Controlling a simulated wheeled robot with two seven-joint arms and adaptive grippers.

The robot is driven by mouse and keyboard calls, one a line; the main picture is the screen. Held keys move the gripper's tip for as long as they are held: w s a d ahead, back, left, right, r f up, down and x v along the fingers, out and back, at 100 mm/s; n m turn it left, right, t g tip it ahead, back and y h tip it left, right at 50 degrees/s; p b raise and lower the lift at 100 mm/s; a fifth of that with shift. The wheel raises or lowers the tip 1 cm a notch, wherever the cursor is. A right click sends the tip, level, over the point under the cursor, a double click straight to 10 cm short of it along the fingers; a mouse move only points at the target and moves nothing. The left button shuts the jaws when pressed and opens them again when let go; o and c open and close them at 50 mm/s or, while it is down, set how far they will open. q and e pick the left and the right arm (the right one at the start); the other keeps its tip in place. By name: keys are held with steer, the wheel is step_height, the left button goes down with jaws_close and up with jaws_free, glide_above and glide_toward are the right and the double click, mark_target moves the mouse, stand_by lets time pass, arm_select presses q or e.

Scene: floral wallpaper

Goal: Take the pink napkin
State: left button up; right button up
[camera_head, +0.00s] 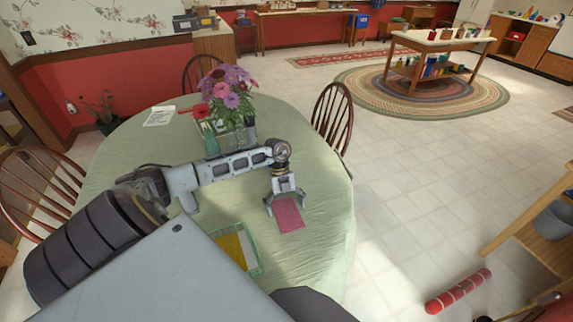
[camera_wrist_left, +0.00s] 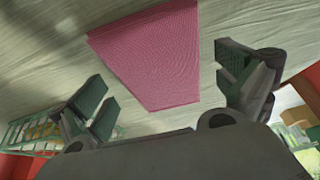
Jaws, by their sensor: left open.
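The pink napkin (camera_head: 289,215) lies flat on the pale green cloth of the round table (camera_head: 320,250), near its right side. In the left wrist view the pink napkin (camera_wrist_left: 150,55) fills the space ahead between the fingers. My left gripper (camera_head: 284,206) is open and empty, at the napkin's far edge. In the left wrist view the left gripper (camera_wrist_left: 165,85) has its two fingers spread wide, one on each side of the napkin. Whether the fingers touch the cloth cannot be told. My right gripper is not in view.
A green tray with yellow contents (camera_head: 255,255) lies left of and nearer than the napkin. A flower arrangement (camera_head: 230,95) stands behind my left arm, with a green bottle (camera_head: 210,140) by it. A white paper (camera_head: 160,116) lies farther left. Wooden chairs (camera_head: 333,115) surround the table.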

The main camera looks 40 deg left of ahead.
arm_select(q)
steer(key=shift+c, duration=0.4)
steer(key=c, duration=1)
steer(key=shift+r, duration=0.2)
